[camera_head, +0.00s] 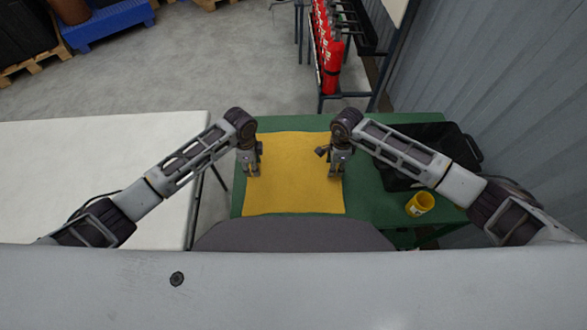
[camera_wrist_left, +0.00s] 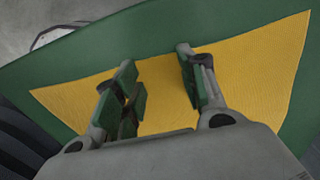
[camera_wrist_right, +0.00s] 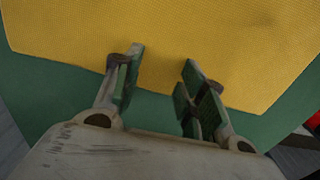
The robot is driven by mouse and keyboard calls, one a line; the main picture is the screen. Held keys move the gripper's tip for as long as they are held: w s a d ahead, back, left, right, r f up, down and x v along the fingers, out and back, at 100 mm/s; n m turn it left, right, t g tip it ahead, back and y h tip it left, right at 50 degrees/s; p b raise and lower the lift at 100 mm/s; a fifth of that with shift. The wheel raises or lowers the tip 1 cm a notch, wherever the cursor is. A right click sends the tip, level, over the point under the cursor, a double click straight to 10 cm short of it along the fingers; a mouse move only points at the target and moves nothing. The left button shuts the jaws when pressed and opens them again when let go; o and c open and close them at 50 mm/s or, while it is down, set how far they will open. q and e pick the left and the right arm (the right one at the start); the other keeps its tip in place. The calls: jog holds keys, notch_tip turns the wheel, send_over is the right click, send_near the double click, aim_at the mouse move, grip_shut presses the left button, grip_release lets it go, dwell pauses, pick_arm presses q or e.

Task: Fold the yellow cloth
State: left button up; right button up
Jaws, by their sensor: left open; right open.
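The yellow cloth (camera_head: 293,180) lies flat and spread out on the green table (camera_head: 385,207). My left gripper (camera_head: 253,173) is over the cloth's left edge, pointing down. My right gripper (camera_head: 336,174) is over the cloth's right edge, also pointing down. In the left wrist view the left gripper (camera_wrist_left: 160,90) is open with the cloth (camera_wrist_left: 240,70) below its fingers. In the right wrist view the right gripper (camera_wrist_right: 160,75) is open, with the cloth (camera_wrist_right: 200,30) below and beyond its fingers. Whether the fingertips touch the cloth cannot be told.
A black tray (camera_head: 400,178) and a yellow cup (camera_head: 420,204) are on the table's right side. A white table (camera_head: 90,150) stands to the left across a gap. Red extinguishers (camera_head: 328,50) on a rack stand behind. A corrugated wall (camera_head: 480,90) is at the right.

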pick_arm(q)
jog(key=shift+s+f, duration=0.1)
jog(key=shift+f, duration=0.05)
grip_shut()
pick_arm(e)
jog(key=shift+s+f, duration=0.1)
grip_shut()
pick_arm(q)
jog(key=shift+r+p, duration=0.25)
jog(key=shift+p, duration=0.05)
pick_arm(e)
jog(key=shift+r, duration=0.25)
